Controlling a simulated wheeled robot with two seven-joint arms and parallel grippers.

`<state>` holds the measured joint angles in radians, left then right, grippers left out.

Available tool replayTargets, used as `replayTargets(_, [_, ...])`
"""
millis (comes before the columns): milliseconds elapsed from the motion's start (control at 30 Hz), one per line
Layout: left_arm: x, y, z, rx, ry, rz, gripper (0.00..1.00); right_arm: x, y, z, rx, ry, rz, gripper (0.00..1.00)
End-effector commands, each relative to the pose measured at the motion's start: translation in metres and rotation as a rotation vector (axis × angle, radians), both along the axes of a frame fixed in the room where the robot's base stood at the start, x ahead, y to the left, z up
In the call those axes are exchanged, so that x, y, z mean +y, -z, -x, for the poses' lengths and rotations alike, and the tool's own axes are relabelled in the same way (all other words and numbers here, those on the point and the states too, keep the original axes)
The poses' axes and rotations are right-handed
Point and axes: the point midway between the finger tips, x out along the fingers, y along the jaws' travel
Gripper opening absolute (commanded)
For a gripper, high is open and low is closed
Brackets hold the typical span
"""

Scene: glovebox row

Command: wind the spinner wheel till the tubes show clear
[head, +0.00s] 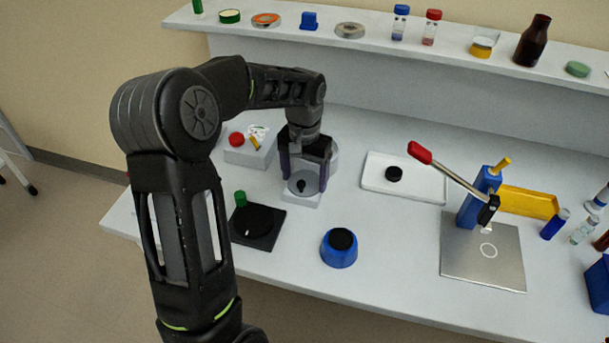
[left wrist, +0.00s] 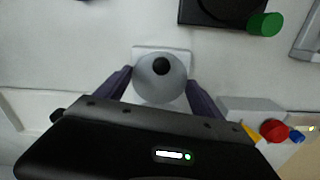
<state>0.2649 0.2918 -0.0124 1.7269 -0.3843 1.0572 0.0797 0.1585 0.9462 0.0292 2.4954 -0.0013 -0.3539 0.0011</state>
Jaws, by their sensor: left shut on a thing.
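My left gripper (head: 303,183) points down over a small white square base (head: 301,201) bearing a grey round piece with a black knob (head: 301,186). In the left wrist view, its two fingers (left wrist: 157,92) stand on either side of the grey round piece (left wrist: 152,90), shut on it. A black disc on a square black plate (head: 268,240), with a green upright knob (head: 240,198) at its edge, sits in front to the left; it looks like the spinner wheel. Its green knob also shows in the left wrist view (left wrist: 264,24). I cannot make out any tubes on it. My right gripper is out of view.
A grey box with a red button (head: 236,139) stands left of my gripper. A blue pot (head: 339,252) is in front. A white tray (head: 425,191) and a red-handled press (head: 480,213) are to the right. Bottles (head: 532,41) line the back shelf.

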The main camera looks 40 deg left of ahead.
Motion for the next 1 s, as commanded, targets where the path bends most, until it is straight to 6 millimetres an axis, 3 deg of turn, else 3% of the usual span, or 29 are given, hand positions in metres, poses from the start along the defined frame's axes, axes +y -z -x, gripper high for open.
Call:
replayTargets(167, [0.000,-0.001,0.000,-0.002,-0.001,0.000,0.37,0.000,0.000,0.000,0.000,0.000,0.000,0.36])
replayTargets(200, [0.000,-0.001,0.000,-0.002,-0.001,0.000,0.80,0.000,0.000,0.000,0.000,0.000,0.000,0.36])
replayTargets(433, [0.000,0.000,0.000,-0.001,-0.002,0.000,0.98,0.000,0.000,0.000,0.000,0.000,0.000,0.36])
replayTargets(767, [0.000,-0.002,0.000,-0.002,-0.002,0.000,0.99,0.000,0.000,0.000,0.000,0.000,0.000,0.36])
replayTargets(1000, [0.000,-0.030,-0.001,-0.006,-0.001,-0.001,0.99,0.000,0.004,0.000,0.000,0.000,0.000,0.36])
